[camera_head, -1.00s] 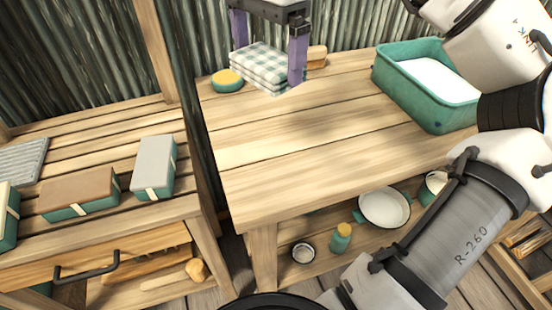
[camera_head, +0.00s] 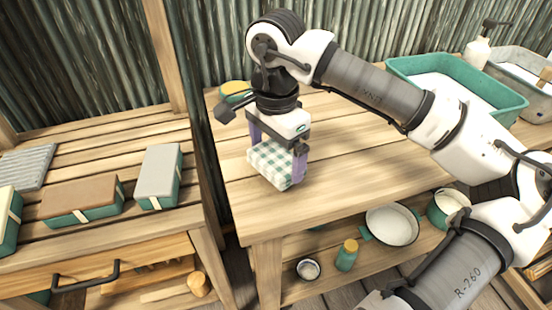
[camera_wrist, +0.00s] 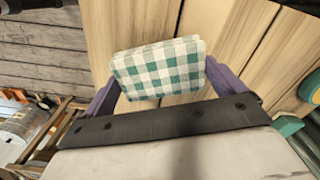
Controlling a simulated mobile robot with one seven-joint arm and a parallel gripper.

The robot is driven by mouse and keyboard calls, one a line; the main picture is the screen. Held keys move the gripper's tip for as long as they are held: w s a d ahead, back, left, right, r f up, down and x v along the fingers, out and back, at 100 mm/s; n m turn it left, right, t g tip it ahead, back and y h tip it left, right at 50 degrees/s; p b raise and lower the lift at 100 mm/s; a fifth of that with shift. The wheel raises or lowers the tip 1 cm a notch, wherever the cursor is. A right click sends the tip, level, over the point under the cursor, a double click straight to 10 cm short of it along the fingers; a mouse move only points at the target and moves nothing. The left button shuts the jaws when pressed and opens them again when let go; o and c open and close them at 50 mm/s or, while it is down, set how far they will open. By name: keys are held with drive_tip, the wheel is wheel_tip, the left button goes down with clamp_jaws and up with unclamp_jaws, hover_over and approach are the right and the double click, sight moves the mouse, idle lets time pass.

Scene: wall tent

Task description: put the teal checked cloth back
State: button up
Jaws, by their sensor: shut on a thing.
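The teal checked cloth (camera_head: 270,165) is a folded white and teal pad in the head view, at the left part of the wooden table. My gripper (camera_head: 279,160) is above it, with its purple fingers on either side of the cloth, shut on it. In the wrist view the cloth (camera_wrist: 160,70) sits between the purple fingers, with table planks behind it. Whether the cloth touches the table or hangs just above it, I cannot tell.
A yellow-topped teal item (camera_head: 236,89) lies at the table's back left. A teal basin (camera_head: 508,108) and a pump bottle (camera_head: 479,52) stand at the right. A slatted bench (camera_head: 110,143) with boxes stands left, across a gap. A white pan (camera_head: 392,226) sits on the lower shelf.

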sight(276, 157)
drive_tip(key=shift+f, duration=1.05)
drive_tip(key=shift+f, duration=0.25)
drive_tip(key=o, duration=0.6)
drive_tip(key=shift+r, duration=0.1)
drive_tip(key=shift+c, duration=0.2)
drive_tip(key=shift+r, duration=0.1)
wheel_tip(276, 157, up, 12)
drive_tip(key=shift+p, duration=0.35)
